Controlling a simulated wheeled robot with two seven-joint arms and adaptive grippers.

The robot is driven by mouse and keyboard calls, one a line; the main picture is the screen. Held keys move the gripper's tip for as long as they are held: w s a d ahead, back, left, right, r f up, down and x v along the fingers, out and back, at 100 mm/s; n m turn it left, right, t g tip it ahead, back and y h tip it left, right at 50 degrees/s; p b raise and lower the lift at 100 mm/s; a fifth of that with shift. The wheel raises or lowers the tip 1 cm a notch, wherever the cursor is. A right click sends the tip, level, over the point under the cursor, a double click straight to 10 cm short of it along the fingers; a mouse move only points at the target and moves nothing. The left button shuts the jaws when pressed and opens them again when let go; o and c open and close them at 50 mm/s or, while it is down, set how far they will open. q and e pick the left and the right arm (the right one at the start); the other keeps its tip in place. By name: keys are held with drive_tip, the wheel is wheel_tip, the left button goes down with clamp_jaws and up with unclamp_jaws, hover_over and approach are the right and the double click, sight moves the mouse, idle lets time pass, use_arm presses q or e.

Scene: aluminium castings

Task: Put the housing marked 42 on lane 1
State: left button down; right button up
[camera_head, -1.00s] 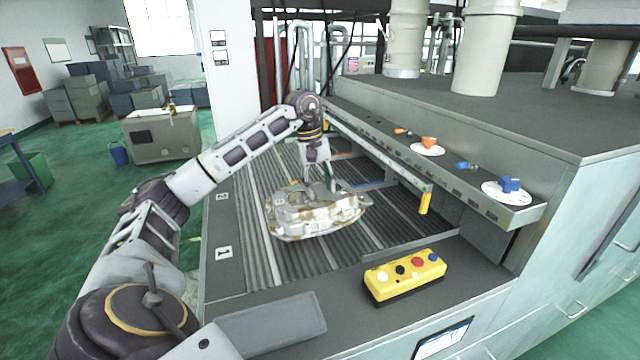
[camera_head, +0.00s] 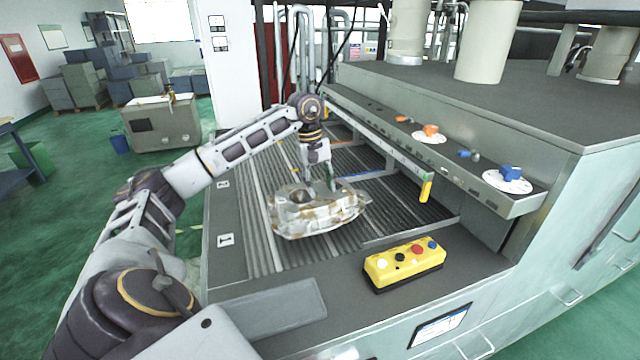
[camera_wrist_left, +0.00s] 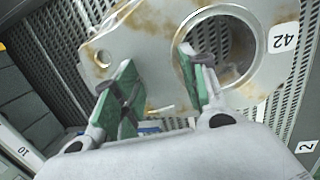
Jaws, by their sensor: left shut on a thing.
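The housing (camera_head: 312,222) is a pale aluminium casting with brown stains. It is over the ribbed bed, right of the lane plate 1 (camera_head: 226,240); I cannot tell whether it touches the ribs. In the left wrist view its tag 42 (camera_wrist_left: 283,38) is beside a large round opening. My left gripper (camera_wrist_left: 160,88) is shut on the housing, with one green-padded finger at the edge of that opening. In the head view the fingertips are partly hidden behind the casting. A plate marked 2 (camera_head: 223,184) is farther back. My right gripper is not in view.
A yellow button box (camera_head: 404,266) stands on the front ledge, right of the housing. Ribbed bed behind the housing is free.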

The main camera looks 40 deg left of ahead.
sight(319, 190)
use_arm(q)
drive_tip(key=shift+f, duration=1.85)
drive_tip(key=c, duration=0.8)
unclamp_jaws()
drive_tip(key=shift+f, duration=0.15)
drive_tip(key=shift+s, duration=0.1)
wheel_tip(319, 190, up, 12)
drive_tip(key=a, duration=0.1)
drive_tip(key=shift+s+a+b, duration=0.35)
drive_tip(key=shift+s+a, duration=0.05)
drive_tip(key=shift+s, duration=0.05)
